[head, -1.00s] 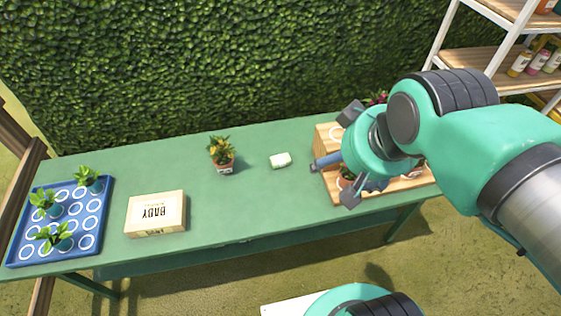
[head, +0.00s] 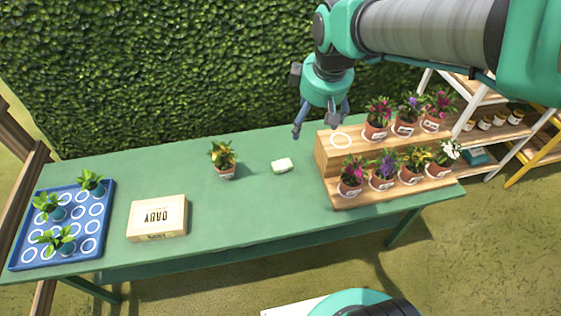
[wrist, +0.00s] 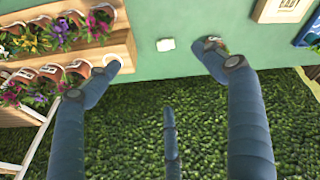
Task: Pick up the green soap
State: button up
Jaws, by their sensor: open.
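The soap (head: 282,165) is a small pale, whitish-green block lying on the green table (head: 250,215), between the orange-flowered pot and the wooden stand. In the wrist view the soap (wrist: 166,45) shows at the top centre, beyond and between the spread fingers. My gripper (head: 318,132) is open and empty. It hangs above the table's back edge, up and to the right of the soap and apart from it. In the wrist view my gripper's (wrist: 165,85) fingers point up toward the table.
A wooden stepped stand (head: 322,158) with several flower pots is right of the soap. An orange-flowered pot (head: 224,160), a cream box (head: 157,216) and a blue tray (head: 101,235) with small plants are to the left. A hedge (head: 170,70) rises behind. The tabletop around the soap is clear.

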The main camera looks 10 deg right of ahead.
jog(key=w+f+n+g, duration=0.1)
jog(key=w+f+n, duration=0.2)
jog(key=w+f, duration=0.35)
jog(key=n+g+p, duration=0.2)
jog(key=n+g, duration=0.1)
jog(key=n, duration=0.6)
send_over(281, 162)
notch_tip(281, 162, down, 24)
jog(key=f, duration=0.1)
jog(key=shift+a+f, duration=0.25)
jog(key=shift+f+b, duration=0.85)
jog(key=shift+f, duration=3.45)
jog(key=shift+f, duration=0.1)
jog(key=shift+w+d+f+b, duration=0.15)
jog(key=shift+f+b, duration=0.2)
jog(key=shift+f, duration=0.9)
jog(key=shift+d+f+b, duration=0.1)
jog(key=shift+f+b, duration=0.25)
jog(key=shift+f, duration=0.9)
